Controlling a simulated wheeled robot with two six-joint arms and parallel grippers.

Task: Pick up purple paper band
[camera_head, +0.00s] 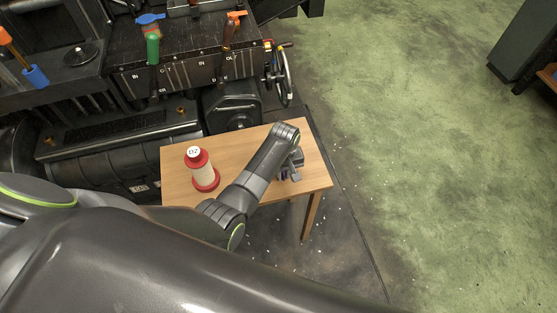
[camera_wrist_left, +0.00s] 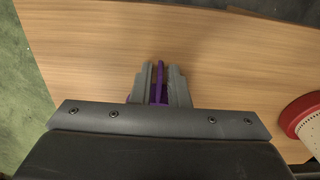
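The purple paper band (camera_wrist_left: 160,70) shows as a narrow purple strip between the two fingers of my left gripper (camera_wrist_left: 161,80) in the left wrist view. More purple shows lower down between the fingers. The fingers stand close on both sides of it, and I cannot tell whether they press on it. In the head view my left gripper (camera_head: 291,172) is at the right part of the wooden table (camera_head: 240,148), low over its top, with a little purple beside it. The gripper and arm hide most of the band. My right gripper is not in view.
A white and red spool-like roll (camera_head: 203,175) stands on the table's left part; its red rim (camera_wrist_left: 303,112) shows at the wrist view's right edge. Black machinery (camera_head: 185,70) with coloured handles stands behind the table. Green floor (camera_head: 410,120) is open to the right.

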